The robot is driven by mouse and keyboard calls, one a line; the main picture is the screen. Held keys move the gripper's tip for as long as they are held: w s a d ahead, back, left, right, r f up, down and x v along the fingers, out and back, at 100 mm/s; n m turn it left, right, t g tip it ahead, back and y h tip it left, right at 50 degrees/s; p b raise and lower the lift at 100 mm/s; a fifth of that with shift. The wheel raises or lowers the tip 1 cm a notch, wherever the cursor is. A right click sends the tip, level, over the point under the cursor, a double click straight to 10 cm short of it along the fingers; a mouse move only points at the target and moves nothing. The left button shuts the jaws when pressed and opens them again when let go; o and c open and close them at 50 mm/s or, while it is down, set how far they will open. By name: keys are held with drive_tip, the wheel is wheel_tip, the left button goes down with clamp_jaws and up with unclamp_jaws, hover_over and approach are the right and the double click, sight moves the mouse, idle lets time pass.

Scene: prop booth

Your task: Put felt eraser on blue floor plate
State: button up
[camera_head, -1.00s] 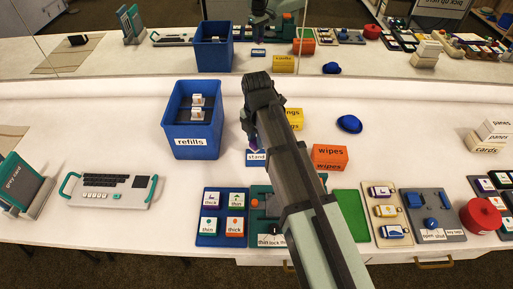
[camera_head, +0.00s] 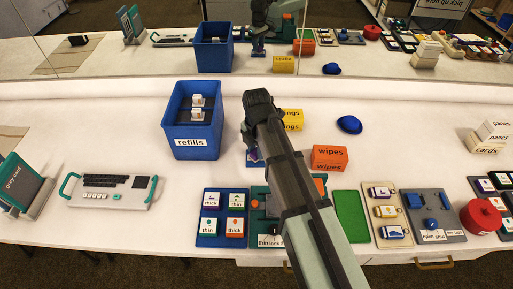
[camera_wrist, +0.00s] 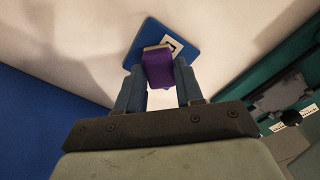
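My gripper (camera_wrist: 160,88) is shut on the felt eraser (camera_wrist: 160,70), a purple block with a beige face, held between its two blue fingers. The blue floor plate (camera_wrist: 189,57), a flat blue square with a white label, lies on the table beyond and partly behind the eraser in the wrist view. In the head view the plate (camera_head: 249,164) is mostly hidden by my gripper (camera_head: 250,150), and a little of the purple eraser (camera_head: 252,153) shows above it. I cannot tell whether the eraser touches the plate.
A tall blue refills bin (camera_head: 193,148) stands close to the left of my gripper. Yellow boxes (camera_head: 292,121) and an orange wipes box (camera_head: 330,158) stand to the right. In front lie a blue tray of cards (camera_head: 222,240) and a green mat (camera_head: 351,217). A mirror runs behind.

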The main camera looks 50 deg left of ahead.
drive_tip(key=o, duration=0.4)
drive_tip(key=shift+c, duration=0.2)
drive_tip(key=shift+r, duration=0.1)
wheel_tip(320, 180, up, 12)
idle(0.4)
idle(0.5)
